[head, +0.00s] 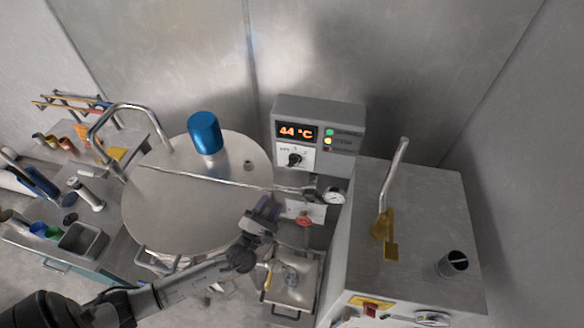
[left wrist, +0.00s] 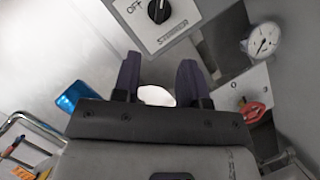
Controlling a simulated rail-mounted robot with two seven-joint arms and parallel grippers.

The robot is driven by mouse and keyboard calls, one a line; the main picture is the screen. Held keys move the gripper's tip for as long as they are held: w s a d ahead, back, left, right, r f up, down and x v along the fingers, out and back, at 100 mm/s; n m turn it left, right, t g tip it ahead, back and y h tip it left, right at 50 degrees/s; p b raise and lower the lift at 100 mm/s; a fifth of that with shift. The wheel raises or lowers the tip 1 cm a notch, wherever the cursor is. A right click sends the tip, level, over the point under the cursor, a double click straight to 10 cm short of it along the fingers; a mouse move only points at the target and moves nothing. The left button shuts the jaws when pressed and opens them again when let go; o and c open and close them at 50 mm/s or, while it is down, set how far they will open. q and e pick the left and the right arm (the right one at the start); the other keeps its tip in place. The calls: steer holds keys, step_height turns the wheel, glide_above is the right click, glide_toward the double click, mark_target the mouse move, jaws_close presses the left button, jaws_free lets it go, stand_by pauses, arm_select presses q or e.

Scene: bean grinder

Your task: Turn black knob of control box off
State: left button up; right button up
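The control box (head: 318,112) is grey and fixed to the back wall, with an orange display reading 44 °C and several coloured lights. Its black knob (head: 295,160) sits on a white plate below the display. My left gripper (head: 265,208) is in front of and below the control box, apart from the knob. Its two fingers (left wrist: 160,82) stand apart with nothing between them. My right gripper is not in view.
A large round metal tank lid (head: 165,205) with a blue cylinder (head: 205,133) lies left. A pressure gauge (head: 334,195) and a red valve handle (head: 304,220) are below the box. A grey machine (head: 430,215) with a lever stands right.

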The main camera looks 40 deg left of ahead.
mark_target(292, 166)
arm_select(q)
steer(key=p+x, duration=0.3)
steer(key=x, duration=0.9)
steer(key=shift+d, duration=0.1)
steer(key=shift+w+r, duration=0.1)
steer(key=shift+w, duration=0.5)
steer(key=shift+c, duration=0.3)
jaws_close()
